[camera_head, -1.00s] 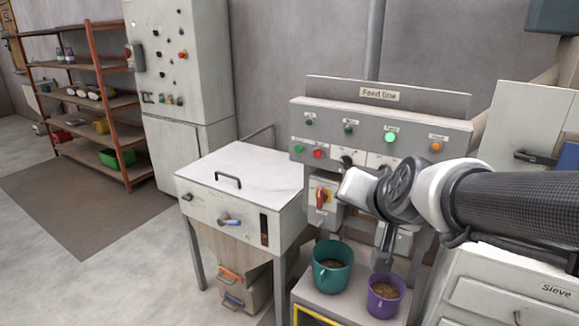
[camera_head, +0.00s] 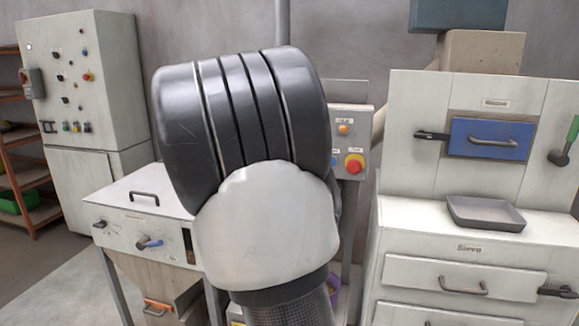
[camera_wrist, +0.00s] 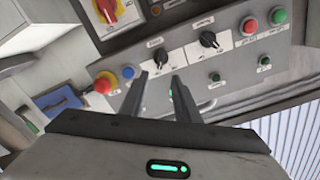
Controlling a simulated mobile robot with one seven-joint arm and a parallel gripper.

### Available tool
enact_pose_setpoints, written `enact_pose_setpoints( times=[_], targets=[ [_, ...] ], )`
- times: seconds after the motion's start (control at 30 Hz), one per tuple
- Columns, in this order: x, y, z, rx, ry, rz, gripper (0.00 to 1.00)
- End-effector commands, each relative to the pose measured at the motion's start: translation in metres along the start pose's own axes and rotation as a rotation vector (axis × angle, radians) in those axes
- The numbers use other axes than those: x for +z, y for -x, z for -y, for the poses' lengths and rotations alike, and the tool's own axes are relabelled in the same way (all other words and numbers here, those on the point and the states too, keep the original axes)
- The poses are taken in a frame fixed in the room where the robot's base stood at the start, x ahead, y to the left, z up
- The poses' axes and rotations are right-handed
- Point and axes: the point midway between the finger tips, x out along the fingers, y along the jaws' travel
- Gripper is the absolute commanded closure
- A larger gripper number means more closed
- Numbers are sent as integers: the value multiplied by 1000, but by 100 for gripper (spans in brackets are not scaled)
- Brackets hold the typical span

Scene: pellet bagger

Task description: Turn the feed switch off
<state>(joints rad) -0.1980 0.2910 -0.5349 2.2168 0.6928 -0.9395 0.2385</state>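The feed-line panel shows in the wrist view, turned roughly upside down. It carries two black rotary switches, a nearer one (camera_wrist: 160,57) and one further right (camera_wrist: 208,40). Their labels are too small to read, so I cannot tell for sure which is the feed switch. My gripper (camera_wrist: 160,77) is open and empty, its two fingers pointing at the panel. The nearer switch appears just beyond the gap between the fingertips; I cannot tell whether they touch it. A lit green lamp (camera_wrist: 171,92) is partly behind the right finger. In the head view my arm hides the gripper and both switches.
A red emergency button (camera_wrist: 104,82) and a blue button (camera_wrist: 128,72) are left of the fingers. Red (camera_wrist: 250,25) and green (camera_wrist: 278,16) buttons are to the right. A red-and-yellow main switch (camera_wrist: 107,10) is above. The sieve cabinet (camera_head: 455,222) stands at right.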

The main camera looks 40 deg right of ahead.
Motion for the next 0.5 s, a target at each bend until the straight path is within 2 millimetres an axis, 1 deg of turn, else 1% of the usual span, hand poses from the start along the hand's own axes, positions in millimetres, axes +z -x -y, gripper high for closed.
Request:
enact_pose_setpoints(
  times=[0.03,0.3,0.4,0.5],
  targets=[
    [0,-13,-1,2,2,-2,71],
    [0,-70,0,0,2,-1,71],
    [0,-87,0,0,2,0,71],
    [0,-99,0,0,1,1,71]
  ],
)
